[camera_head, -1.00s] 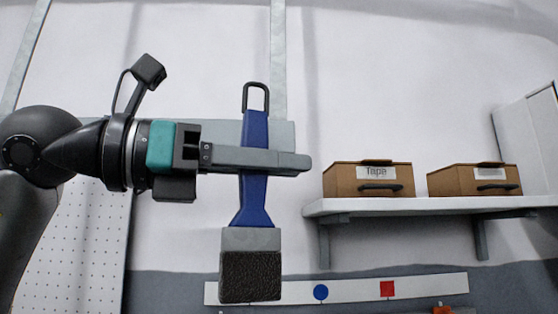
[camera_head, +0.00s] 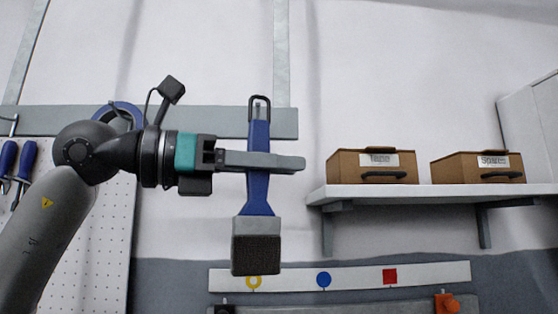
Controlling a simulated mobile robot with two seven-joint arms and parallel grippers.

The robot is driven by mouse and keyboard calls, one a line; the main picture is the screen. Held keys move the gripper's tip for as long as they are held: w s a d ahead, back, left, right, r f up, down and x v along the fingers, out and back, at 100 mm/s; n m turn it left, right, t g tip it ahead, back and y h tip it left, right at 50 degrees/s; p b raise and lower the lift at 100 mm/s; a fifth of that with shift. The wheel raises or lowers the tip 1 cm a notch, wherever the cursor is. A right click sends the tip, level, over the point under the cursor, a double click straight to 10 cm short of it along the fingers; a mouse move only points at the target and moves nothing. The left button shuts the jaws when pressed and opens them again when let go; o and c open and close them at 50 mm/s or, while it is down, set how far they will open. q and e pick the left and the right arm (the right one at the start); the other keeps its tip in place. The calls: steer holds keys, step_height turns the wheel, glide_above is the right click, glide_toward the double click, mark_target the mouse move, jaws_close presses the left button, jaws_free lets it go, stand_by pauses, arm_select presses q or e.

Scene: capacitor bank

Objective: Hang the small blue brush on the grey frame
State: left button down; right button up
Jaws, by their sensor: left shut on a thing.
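The small blue brush (camera_head: 259,190) hangs upright, its dark bristles down and its black loop (camera_head: 260,102) up. My left gripper (camera_head: 284,162) is shut across the brush's blue handle. The grey frame (camera_head: 190,120) is a horizontal bar with upright strips on the wall. The loop and upper handle overlap the bar near its right end. A small grey piece shows inside the loop; I cannot tell whether the loop is around a hook or only in front of it. My right gripper is out of view.
A shelf (camera_head: 430,193) on the right holds two brown boxes, "Tape" (camera_head: 372,166) and "Spares" (camera_head: 477,167). A white pegboard (camera_head: 85,245) with blue-handled tools is at left. A blue ring (camera_head: 128,108) hangs behind my arm. A white strip (camera_head: 435,273) with coloured marks runs below.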

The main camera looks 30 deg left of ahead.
arm_select(q)
steer(key=shift+w+a+f, duration=0.25)
steer(key=shift+w+a, duration=0.05)
steer(key=shift+w, duration=0.2)
steer(key=shift+w+a+f, duration=0.25)
steer(key=shift+w+a, duration=0.05)
steer(key=shift+w, duration=0.15)
steer(key=c, duration=0.7)
jaws_free()
steer(key=b+v, duration=0.2)
steer(key=v, duration=0.5)
steer(key=shift+s+a, duration=0.2)
